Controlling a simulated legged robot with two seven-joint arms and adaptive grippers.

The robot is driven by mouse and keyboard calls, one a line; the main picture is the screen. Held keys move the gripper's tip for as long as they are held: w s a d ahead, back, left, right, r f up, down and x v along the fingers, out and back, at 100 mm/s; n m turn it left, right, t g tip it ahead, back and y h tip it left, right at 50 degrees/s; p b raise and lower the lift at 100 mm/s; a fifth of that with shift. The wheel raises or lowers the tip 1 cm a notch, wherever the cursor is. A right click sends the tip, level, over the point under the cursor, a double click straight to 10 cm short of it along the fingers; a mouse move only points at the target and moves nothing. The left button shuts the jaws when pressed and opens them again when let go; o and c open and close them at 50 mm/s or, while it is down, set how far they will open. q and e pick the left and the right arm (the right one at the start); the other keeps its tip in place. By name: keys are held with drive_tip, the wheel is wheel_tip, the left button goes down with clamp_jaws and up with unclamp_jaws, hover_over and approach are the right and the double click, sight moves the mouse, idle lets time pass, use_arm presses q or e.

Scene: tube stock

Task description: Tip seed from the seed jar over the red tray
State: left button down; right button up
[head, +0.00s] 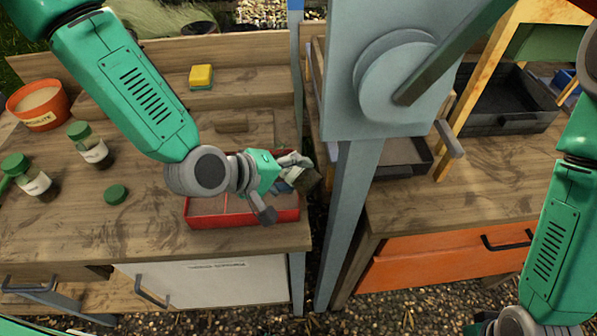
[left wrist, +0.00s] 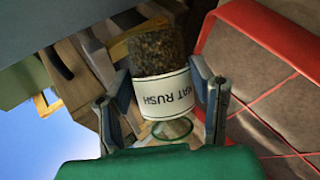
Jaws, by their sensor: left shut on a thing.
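My left gripper (head: 290,172) is shut on the seed jar (head: 306,181), a clear jar with dark seed and a white label. In the left wrist view the jar (left wrist: 154,55) sits between both fingers (left wrist: 168,100), its label ending "AT RUSH" upside down. The seed fills the end away from the palm; the end near the palm is clear glass. The red tray (head: 240,219) holds brown soil divided by strings. In the head view the jar is at the tray's back right corner; its height above it is unclear. The tray (left wrist: 275,40) is at right in the wrist view.
A loose green lid (head: 116,194) lies left of the tray. Two green-capped jars (head: 90,150) (head: 35,178) and an orange pot (head: 40,104) stand further left. A yellow sponge (head: 201,76) lies behind. A grey post (head: 345,215) rises right of the tray.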

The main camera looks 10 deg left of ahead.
use_arm(q)
drive_tip(key=shift+s+a, duration=0.15)
drive_tip(key=shift+a, duration=0.9)
drive_tip(key=shift+s+a, duration=0.3)
drive_tip(key=shift+a, duration=0.6)
drive_tip(key=shift+s+a+p, duration=0.2)
drive_tip(key=shift+s+a, duration=0.05)
drive_tip(key=shift+a, duration=0.7)
drive_tip(key=shift+s+a+p, duration=0.15)
drive_tip(key=shift+s+a, duration=0.05)
drive_tip(key=shift+a, duration=0.7)
drive_tip(key=shift+d, duration=0.1)
drive_tip(key=shift+w+f+n+h+b, duration=0.15)
drive_tip(key=shift+n+h+b, duration=0.25)
drive_tip(key=shift+b, duration=0.25)
drive_tip(key=shift+g+h, duration=0.3)
drive_tip(key=shift+h, duration=0.1)
drive_tip(key=shift+a, duration=0.2)
